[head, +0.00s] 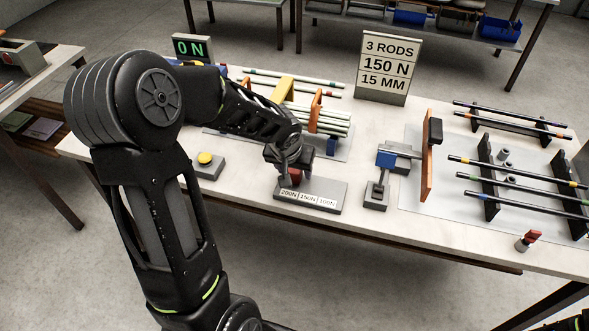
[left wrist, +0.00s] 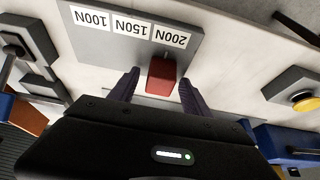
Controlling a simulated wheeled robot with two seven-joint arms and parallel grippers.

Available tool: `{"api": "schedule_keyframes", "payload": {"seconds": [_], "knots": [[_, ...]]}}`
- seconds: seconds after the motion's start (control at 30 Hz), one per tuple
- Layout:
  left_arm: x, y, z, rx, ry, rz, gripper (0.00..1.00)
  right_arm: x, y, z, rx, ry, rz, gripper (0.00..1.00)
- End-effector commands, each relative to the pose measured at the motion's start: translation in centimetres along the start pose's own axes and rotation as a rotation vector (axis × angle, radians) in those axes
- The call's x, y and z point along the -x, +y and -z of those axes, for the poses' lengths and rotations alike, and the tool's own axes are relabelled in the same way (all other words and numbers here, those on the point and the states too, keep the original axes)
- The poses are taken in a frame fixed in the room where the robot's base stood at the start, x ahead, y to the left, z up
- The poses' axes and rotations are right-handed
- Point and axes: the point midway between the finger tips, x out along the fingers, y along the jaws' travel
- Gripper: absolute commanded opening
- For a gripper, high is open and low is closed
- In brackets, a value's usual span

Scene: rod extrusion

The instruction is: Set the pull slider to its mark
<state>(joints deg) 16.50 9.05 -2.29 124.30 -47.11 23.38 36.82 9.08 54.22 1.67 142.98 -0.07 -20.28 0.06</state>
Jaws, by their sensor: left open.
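The pull slider's red knob (left wrist: 161,76) stands on a grey base (head: 325,188) with a white strip marked 200N, 150N and 100N. In the left wrist view the knob lines up with the 200N label (left wrist: 172,38). My left gripper (left wrist: 160,84) is open, with one finger on each side of the knob; I cannot tell whether they touch it. In the head view the gripper partly hides the knob (head: 296,175). A sign (head: 387,66) reads 3 RODS, 150 N, 15 MM. My right gripper is not in view.
A yellow button box (head: 206,164) sits left of the slider base. A blue-topped lever device (head: 383,168) stands to the right, then an orange plate (head: 428,155) and racks of dark rods (head: 515,160). A display (head: 192,48) behind my left arm reads 0 N.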

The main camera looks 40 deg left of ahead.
Motion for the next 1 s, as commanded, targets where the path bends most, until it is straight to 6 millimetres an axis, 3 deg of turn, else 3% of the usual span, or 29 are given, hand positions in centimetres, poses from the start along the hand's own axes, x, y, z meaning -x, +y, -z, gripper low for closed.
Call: {"api": "schedule_keyframes", "payload": {"seconds": [0.33, 1.0], "knots": [[-0.4, 0.0, -0.01, 0.0, 0.0, 0.0, 0.55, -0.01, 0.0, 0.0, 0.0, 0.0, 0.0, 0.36], [-0.38, 0.01, -0.01, -0.001, 0.0, 0.0, 0.0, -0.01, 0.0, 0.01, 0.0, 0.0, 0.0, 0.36]]}}
